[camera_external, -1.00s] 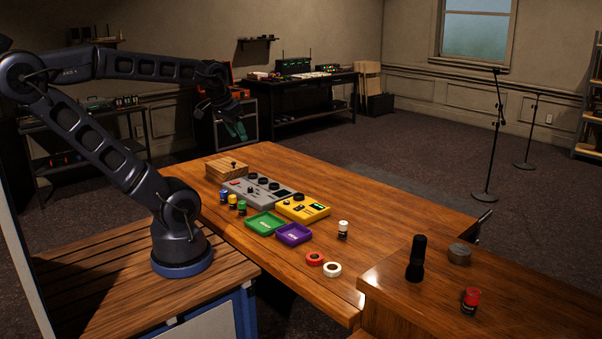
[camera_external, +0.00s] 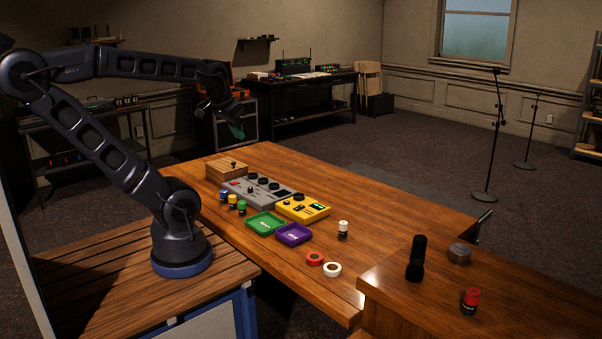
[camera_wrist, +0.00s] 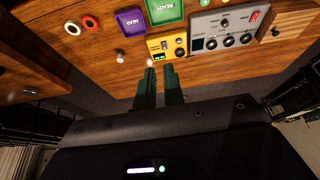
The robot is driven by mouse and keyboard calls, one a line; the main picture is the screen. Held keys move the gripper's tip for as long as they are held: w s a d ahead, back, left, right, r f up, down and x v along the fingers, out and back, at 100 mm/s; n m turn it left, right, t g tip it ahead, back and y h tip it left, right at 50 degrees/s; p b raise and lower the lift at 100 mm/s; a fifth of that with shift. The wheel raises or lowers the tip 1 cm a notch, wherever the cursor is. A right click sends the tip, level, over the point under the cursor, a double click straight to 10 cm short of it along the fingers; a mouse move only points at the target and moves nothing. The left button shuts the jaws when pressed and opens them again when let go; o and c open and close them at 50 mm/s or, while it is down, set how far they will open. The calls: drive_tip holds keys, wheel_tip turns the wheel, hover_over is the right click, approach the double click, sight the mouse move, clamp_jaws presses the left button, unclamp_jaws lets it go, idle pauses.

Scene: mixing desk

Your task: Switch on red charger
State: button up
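A grey control box (camera_external: 262,190) with dark knobs sits on the wooden desk (camera_external: 385,215). It also shows in the wrist view (camera_wrist: 222,30), with a small red switch (camera_wrist: 254,16) at its right end. I cannot read the switch's position. No separate thing is clearly a red charger. A yellow box (camera_external: 303,208) with knobs and a green-lit display stands beside the grey one. My gripper (camera_wrist: 160,70) has green fingers side by side with a narrow gap. Nothing shows between them. In the external view it (camera_external: 237,130) hangs in the air beyond the desk's far edge, away from the boxes.
A wooden box (camera_external: 226,169), several small coloured jars, a green tray (camera_external: 265,224) and a purple tray (camera_external: 293,234) surround the devices. Tape rolls (camera_external: 332,270), a white-capped jar (camera_external: 343,230), a black flashlight (camera_external: 416,258) and a red-capped jar (camera_external: 470,300) stand nearer.

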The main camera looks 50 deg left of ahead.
drive_tip(key=w+a+n, duration=0.1)
drive_tip(key=w+a, duration=0.1)
drive_tip(key=w, duration=0.1)
drive_tip(key=w+a+n+g, duration=0.1)
drive_tip(key=w+a+n, duration=0.1)
drive_tip(key=w, duration=0.1)
drive_tip(key=w+a+n, duration=0.2)
drive_tip(key=w+a, duration=0.1)
drive_tip(key=shift+w+f+g, duration=0.2)
drive_tip(key=shift+f+g, duration=0.1)
drive_tip(key=shift+g, duration=0.1)
clamp_jaws()
drive_tip(key=n+g, duration=0.4)
drive_tip(key=n, duration=0.9)
hover_over(232, 183)
drive_tip(key=w, duration=0.2)
wheel_tip(232, 183, down, 18)
drive_tip(key=shift+w+a+f, duration=0.15)
drive_tip(key=shift+a+f, duration=0.1)
drive_tip(key=shift+a, duration=0.1)
drive_tip(key=f, duration=0.4)
drive_tip(key=s+f, duration=0.1)
drive_tip(key=f, duration=0.9)
drive_tip(key=shift+s, duration=0.4)
drive_tip(key=shift+f, duration=0.1)
drive_tip(key=shift+w, duration=0.1)
